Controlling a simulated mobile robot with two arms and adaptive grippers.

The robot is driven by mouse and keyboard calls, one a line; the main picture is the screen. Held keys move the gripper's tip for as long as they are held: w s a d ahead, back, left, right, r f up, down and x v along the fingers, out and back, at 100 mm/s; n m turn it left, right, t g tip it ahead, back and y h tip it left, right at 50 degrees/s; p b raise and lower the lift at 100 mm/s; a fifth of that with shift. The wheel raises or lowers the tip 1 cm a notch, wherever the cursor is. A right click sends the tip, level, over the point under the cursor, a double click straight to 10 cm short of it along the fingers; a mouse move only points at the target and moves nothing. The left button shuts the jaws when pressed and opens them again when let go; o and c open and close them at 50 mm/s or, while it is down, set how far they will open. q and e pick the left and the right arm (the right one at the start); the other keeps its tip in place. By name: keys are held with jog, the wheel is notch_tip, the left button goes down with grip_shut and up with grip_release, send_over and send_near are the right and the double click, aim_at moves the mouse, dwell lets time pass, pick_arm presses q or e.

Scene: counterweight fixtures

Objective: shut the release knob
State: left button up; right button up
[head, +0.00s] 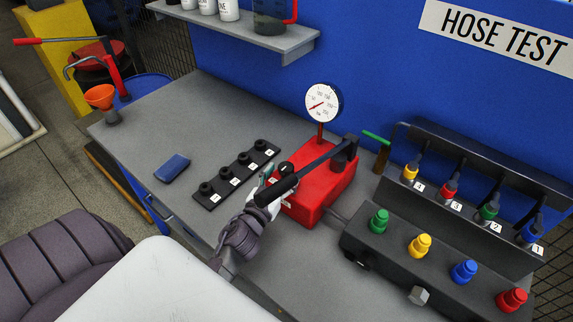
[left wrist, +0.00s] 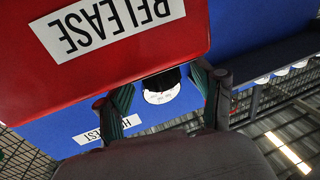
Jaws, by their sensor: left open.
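The red pump box (head: 312,205) stands on the grey bench, with a dial gauge above it and a long black lever (head: 315,168) slanting across it. A small dark knob (head: 287,168) shows at the box's left end, partly behind the lever. My left gripper (head: 268,186) is at that end, partly hidden by the lever's grip. In the left wrist view the red face bears an upside-down RELEASE label (left wrist: 108,25). The open fingers (left wrist: 163,92) stand either side of a dark round part (left wrist: 162,77), probably the knob; contact cannot be told. My right gripper is not in view.
A black strip with several numbered posts (head: 237,174) lies left of the box. A blue pad (head: 172,168) lies farther left. A black manifold with coloured caps (head: 430,262) and a hose rack (head: 490,175) stand to the right. The bench's back left is clear.

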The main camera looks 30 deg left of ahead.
pick_arm(q)
jog(key=shift+w+a+r, duration=0.1)
jog(key=shift+w, duration=1.15)
jog(key=shift+s, duration=0.1)
jog(key=shift+c, duration=0.6)
jog(key=c, duration=1)
jog(key=shift+c, duration=0.2)
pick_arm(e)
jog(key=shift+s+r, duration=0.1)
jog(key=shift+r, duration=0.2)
